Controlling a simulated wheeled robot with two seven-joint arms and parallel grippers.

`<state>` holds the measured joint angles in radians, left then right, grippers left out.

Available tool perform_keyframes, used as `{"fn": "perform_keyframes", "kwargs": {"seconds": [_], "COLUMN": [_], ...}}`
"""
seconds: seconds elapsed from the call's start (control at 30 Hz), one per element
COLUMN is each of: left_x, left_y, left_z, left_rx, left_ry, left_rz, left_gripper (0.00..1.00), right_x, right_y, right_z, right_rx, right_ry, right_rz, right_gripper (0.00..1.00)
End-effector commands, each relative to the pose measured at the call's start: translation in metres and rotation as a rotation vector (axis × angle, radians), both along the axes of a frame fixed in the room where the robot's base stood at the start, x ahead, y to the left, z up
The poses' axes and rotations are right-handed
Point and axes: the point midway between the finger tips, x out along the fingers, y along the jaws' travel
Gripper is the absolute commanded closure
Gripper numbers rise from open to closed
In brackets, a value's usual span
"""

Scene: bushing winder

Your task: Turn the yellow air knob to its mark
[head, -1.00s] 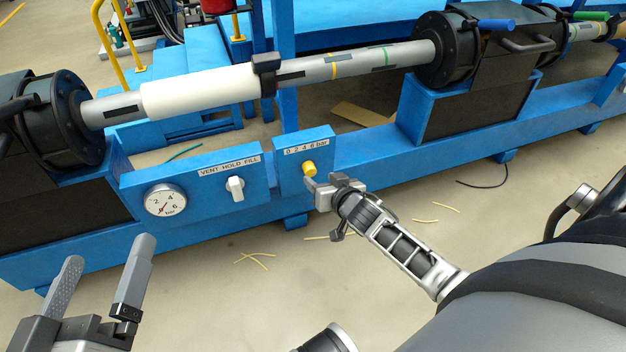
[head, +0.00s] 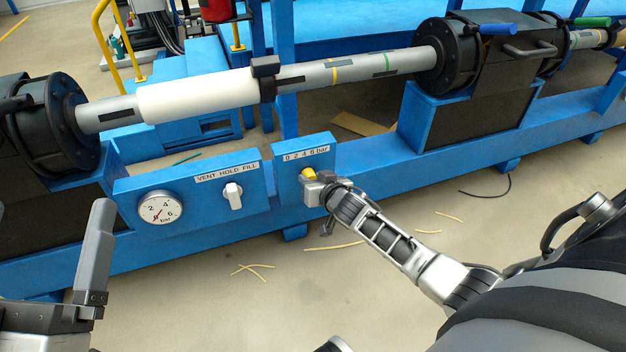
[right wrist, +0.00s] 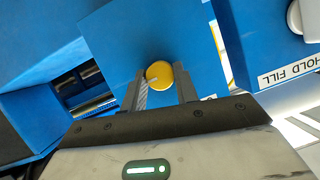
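The yellow air knob (head: 308,174) is on a blue panel under the label "0 2 4 6 bar" (head: 306,154). My right gripper (head: 315,184) is at the knob and partly hides it in the head view. In the right wrist view the yellow knob (right wrist: 159,75) lies between the two fingers of my right gripper (right wrist: 163,88), with a small gap by the right finger. A light pointer line shows on the knob's face. The set mark cannot be made out. My left gripper (head: 50,245) is at the lower left, away from the panel; one finger shows clearly and it looks empty.
A round pressure gauge (head: 161,208) and a white selector knob (head: 232,194) marked VENT HOLD FILL are on the panel to the left. A long grey-and-white shaft (head: 205,92) runs above the panels.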

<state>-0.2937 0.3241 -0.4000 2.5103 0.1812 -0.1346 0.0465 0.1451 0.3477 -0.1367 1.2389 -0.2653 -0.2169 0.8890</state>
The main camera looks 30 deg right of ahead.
Motion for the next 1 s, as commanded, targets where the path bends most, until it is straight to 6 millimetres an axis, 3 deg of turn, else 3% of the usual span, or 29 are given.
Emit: {"fn": "perform_keyframes", "kwargs": {"seconds": [0.37,0.8,0.87,1.0], "left_x": [0.001,0.0,0.001,0.001], "left_y": [-0.001,0.001,0.001,0.0], "left_z": [-0.003,-0.029,-0.027,-0.003], "left_rx": [-0.009,-0.044,-0.039,0.0], "left_ry": [0.058,0.211,0.178,0.003], "left_rz": [-0.012,-0.011,-0.006,-0.001], "left_gripper": [0.0,0.0,0.0,0.0], "right_x": [0.0,-0.001,-0.001,-0.001], "right_y": [-0.001,-0.004,-0.005,-0.005], "right_z": [0.001,-0.003,-0.004,-0.006], "right_rx": [0.08,0.433,0.489,0.619], "right_ry": [-0.018,-0.105,-0.118,-0.15], "right_rz": [0.001,0.001,0.001,0.002], "right_gripper": [0.93,0.93,0.93,0.93]}}
